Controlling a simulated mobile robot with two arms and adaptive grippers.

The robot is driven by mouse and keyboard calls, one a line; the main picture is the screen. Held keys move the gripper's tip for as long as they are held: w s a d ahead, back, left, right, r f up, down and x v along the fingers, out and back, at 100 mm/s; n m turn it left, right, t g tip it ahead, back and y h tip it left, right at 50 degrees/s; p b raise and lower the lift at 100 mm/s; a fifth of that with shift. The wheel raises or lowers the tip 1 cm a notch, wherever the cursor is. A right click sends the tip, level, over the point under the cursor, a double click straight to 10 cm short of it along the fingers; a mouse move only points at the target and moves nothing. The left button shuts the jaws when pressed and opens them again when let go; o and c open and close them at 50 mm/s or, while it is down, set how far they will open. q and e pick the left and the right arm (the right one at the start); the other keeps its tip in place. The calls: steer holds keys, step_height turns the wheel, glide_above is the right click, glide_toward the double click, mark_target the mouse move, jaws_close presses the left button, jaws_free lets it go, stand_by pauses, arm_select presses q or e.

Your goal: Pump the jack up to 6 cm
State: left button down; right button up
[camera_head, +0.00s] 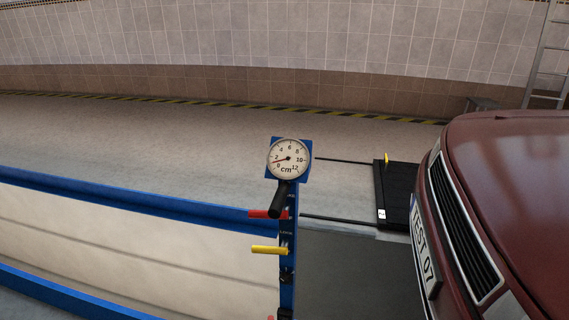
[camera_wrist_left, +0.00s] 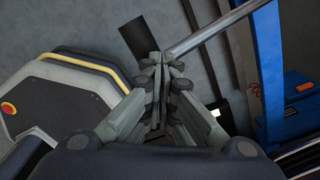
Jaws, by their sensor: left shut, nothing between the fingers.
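The jack's round gauge (camera_head: 289,158) sits on a blue post (camera_head: 289,240) in the head view. Its red needle points low, between 0 and 2 cm. A black handle (camera_head: 279,199) sticks out just below the gauge. A red lever (camera_head: 268,214) and a yellow lever (camera_head: 269,250) stick out left below it. In the left wrist view my left gripper (camera_wrist_left: 161,68) is shut and empty. Its tips are close to the lower end of a grey rod (camera_wrist_left: 215,28); I cannot tell whether they touch. My right gripper is in neither view.
A dark red car (camera_head: 510,170) stands at the right, with a black plate (camera_head: 396,190) in front of it. A blue rail (camera_head: 120,200) runs along the left. In the wrist view a blue frame (camera_wrist_left: 265,70) stands at the right, and a dark flat piece (camera_wrist_left: 137,40) lies beyond the fingertips.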

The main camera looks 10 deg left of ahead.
arm_select(q)
steer(key=shift+a+r+p, duration=0.15)
steer(key=shift+r+p, duration=0.2)
steer(key=shift+r, duration=0.15)
steer(key=w+r+p, duration=0.3)
steer(key=r+p, duration=0.2)
steer(key=r, duration=0.2)
steer(key=shift+w+a+r, duration=0.15)
steer(key=shift+w+r, duration=0.05)
steer(key=shift+w, duration=0.15)
steer(key=shift+s+f+b, duration=0.65)
steer(key=shift+f, duration=0.65)
steer(key=shift+s+f+b, duration=0.65)
steer(key=shift+s+f, duration=0.05)
steer(key=shift+f, duration=0.65)
steer(key=shift+s+f+b, duration=0.65)
steer(key=shift+f, duration=0.65)
steer(key=shift+f, duration=0.1)
